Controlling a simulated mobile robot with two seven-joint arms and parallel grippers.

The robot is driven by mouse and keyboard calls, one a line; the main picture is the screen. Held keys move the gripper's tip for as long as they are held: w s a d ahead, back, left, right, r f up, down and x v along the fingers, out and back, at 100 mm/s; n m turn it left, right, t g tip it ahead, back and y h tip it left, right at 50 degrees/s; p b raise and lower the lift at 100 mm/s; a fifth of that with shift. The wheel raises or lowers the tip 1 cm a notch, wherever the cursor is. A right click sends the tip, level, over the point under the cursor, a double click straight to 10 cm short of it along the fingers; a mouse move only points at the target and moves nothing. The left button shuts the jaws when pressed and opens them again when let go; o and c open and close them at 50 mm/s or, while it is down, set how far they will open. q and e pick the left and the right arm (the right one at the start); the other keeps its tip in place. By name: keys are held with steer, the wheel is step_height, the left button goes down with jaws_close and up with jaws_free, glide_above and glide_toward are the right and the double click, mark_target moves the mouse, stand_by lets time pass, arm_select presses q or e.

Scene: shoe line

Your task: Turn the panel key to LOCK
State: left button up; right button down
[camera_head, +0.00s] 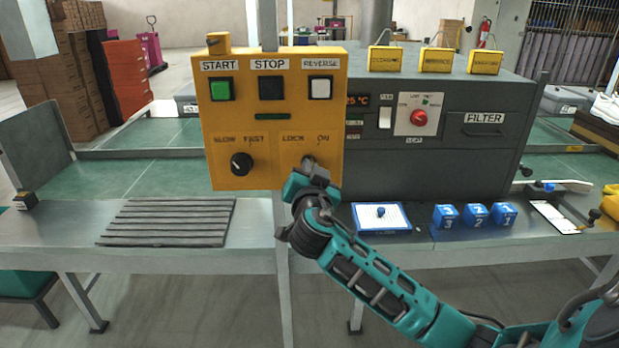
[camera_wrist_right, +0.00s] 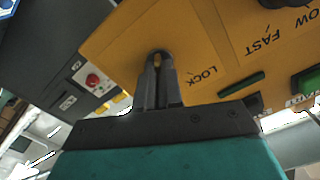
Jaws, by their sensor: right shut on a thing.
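The yellow control panel (camera_head: 225,170) stands upright at the middle of the head view. Its lower right carries the words LOCK and ON, with the key (camera_head: 308,160) just below them. My right gripper (camera_head: 312,175) is at the key, shut on it and hiding most of it. In the right wrist view the two fingers (camera_wrist_right: 158,85) close around the key (camera_wrist_right: 157,58), beside the word LOCK (camera_wrist_right: 203,77). Which way the key points is hard to tell. My left gripper is not in view.
The panel also has a SLOW/FAST knob (camera_head: 241,164), a green START button (camera_head: 221,89), a black STOP button (camera_head: 271,88) and a white REVERSE button (camera_head: 320,88). A dark grey machine (camera_head: 470,165) stands right of it. Blue numbered blocks (camera_head: 475,214) sit on the bench.

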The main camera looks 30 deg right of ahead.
steer(key=shift+a+n+p, duration=0.1)
steer(key=shift+n+p, duration=1.15)
steer(key=shift+n, duration=4.85)
steer(key=shift+f, duration=0.1)
steer(key=c, duration=1.3)
jaws_free()
steer(key=b+v, duration=0.1)
steer(key=v, duration=1.2)
steer(key=shift+w+b, duration=0.1)
steer(key=shift+b, duration=0.25)
